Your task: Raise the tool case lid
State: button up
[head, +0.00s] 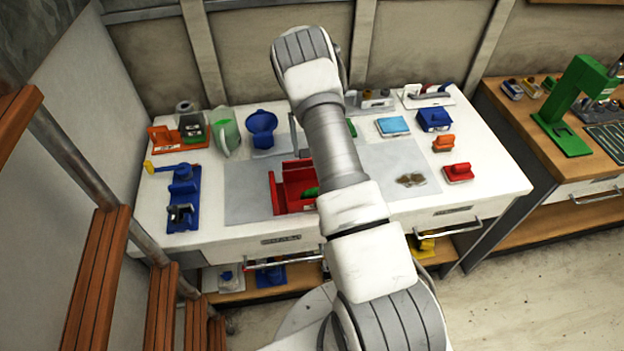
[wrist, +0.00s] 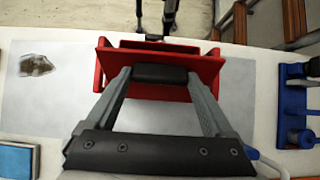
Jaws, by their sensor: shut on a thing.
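The red tool case (head: 292,182) stands near the front of the white workbench in the head view, with part of it behind my arm. Red walls and something green inside it show there. In the wrist view, a wide red panel of the case (wrist: 205,64) spans the upper middle. My gripper (wrist: 160,74) is at this panel, its two grey fingers on either side of a dark bar, which looks like the case's handle. It is shut on this bar. My arm hides the gripper in the head view. How far the lid is raised is hard to tell.
A blue clamp-like tool (head: 183,195) stands at the left bench edge. A green jug (head: 226,132) and blue funnel (head: 262,128) stand behind the case. A red block (head: 458,173) and small brownish pieces (head: 410,180) lie to the right. The grey mat (head: 245,190) around the case is mostly clear.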

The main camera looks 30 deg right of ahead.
jog(key=o, duration=1.5)
jog(key=shift+c, duration=0.2)
jog(key=p+v, duration=0.2)
jog(key=v, duration=0.7)
